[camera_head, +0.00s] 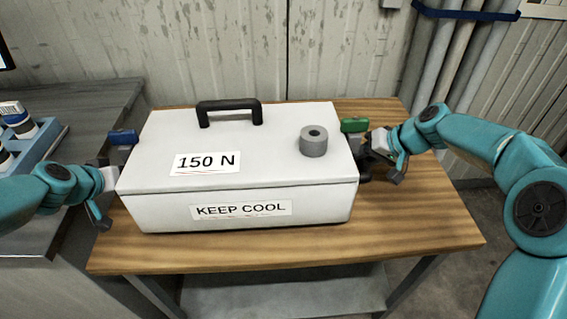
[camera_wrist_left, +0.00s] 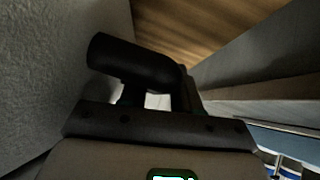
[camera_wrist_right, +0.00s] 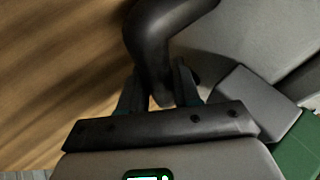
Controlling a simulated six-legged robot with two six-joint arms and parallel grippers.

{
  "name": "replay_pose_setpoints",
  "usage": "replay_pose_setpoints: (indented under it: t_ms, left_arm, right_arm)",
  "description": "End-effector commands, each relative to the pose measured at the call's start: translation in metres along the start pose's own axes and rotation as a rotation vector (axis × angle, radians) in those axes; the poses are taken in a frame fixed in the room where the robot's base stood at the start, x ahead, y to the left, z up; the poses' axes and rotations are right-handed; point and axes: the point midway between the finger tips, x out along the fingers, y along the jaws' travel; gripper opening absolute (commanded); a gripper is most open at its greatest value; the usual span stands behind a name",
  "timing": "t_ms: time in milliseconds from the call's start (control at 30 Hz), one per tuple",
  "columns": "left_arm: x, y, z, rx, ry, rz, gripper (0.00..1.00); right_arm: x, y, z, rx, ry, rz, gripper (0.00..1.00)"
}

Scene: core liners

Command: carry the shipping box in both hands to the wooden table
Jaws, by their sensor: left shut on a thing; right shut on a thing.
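The white shipping box (camera_head: 270,168), labelled "150 N" and "KEEP COOL", is over the wooden table (camera_head: 420,225); I cannot tell whether its base touches the top. My left gripper (camera_head: 112,180) is at the box's left side, shut on a black side handle that shows in the left wrist view (camera_wrist_left: 135,65). My right gripper (camera_head: 372,158) is at the right side, shut on the other black side handle, which shows in the right wrist view (camera_wrist_right: 155,50). The black top handle (camera_head: 229,111) stands on the lid. The box looks level.
A grey cylinder (camera_head: 313,141) sits on the lid. A blue latch (camera_head: 122,137) and a green latch (camera_head: 354,125) flank the box. A grey bench (camera_head: 90,100) with a blue rack (camera_head: 42,145) stands at the left. Bare tabletop shows in front and at right.

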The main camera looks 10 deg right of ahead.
Motion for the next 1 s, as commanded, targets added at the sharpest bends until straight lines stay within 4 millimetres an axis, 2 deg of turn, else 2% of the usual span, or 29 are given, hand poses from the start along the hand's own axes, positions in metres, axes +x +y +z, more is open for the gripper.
replay_pose_setpoints:
  t_ms: [233,267,300,333,833,1000]
  left_arm:
    - [0.011,0.001,0.009,0.002,0.003,0.007,0.0]
    - [0.012,0.002,0.013,0.001,-0.008,0.01,0.38]
    - [0.011,0.002,0.012,0.001,-0.008,0.01,0.51]
    - [0.011,0.002,0.011,0.001,-0.007,0.009,0.57]
    - [0.009,-0.002,0.009,0.0,-0.001,0.002,0.57]
    - [-0.009,-0.002,0.008,-0.001,0.002,0.0,0.57]
  right_arm:
    - [0.013,0.003,0.005,-0.007,-0.002,-0.01,0.0]
    - [0.014,0.004,0.008,-0.006,-0.011,-0.008,0.39]
    - [0.013,0.004,0.007,-0.006,-0.01,-0.007,0.52]
    - [0.013,0.004,0.007,-0.005,-0.009,-0.007,0.57]
    - [0.01,0.004,0.004,-0.002,0.002,-0.005,0.57]
    - [0.01,0.004,0.003,-0.002,0.002,-0.005,0.57]
